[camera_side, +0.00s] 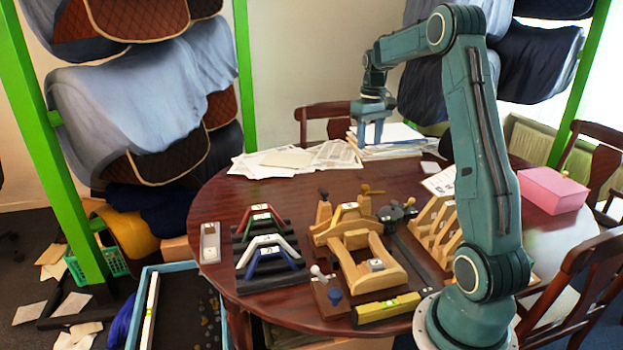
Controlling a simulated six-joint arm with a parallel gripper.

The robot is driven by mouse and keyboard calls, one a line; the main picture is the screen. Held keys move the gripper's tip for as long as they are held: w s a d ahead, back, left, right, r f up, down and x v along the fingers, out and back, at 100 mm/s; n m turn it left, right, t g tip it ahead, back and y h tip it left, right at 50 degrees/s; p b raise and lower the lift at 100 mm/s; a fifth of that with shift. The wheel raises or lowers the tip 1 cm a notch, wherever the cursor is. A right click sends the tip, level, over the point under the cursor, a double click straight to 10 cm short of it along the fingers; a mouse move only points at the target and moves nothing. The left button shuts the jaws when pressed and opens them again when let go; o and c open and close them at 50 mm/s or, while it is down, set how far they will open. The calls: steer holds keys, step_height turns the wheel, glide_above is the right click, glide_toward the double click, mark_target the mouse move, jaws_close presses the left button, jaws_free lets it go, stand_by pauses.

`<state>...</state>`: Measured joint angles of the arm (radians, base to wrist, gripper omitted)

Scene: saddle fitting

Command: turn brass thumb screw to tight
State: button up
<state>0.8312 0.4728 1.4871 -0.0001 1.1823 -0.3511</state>
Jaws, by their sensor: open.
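My gripper (370,142) points down, open and empty, over the back of the table near the paper stack. It is above and apart from the brass screw, and farther back.
Near the fitting are a black clamp (396,211), a slotted wooden rack (436,232), a yellow level (387,308), a blue knob (335,296) and a rack of coloured angled pieces (266,250). Papers (262,162) lie at the back left. A pink box (553,190) stands right.

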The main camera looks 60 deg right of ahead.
mark_target(365, 186)
steer(key=shift+f, duration=0.1)
step_height(365, 186, down, 14)
steer(key=shift+r, duration=0.2)
stand_by(0.5)
jaws_close()
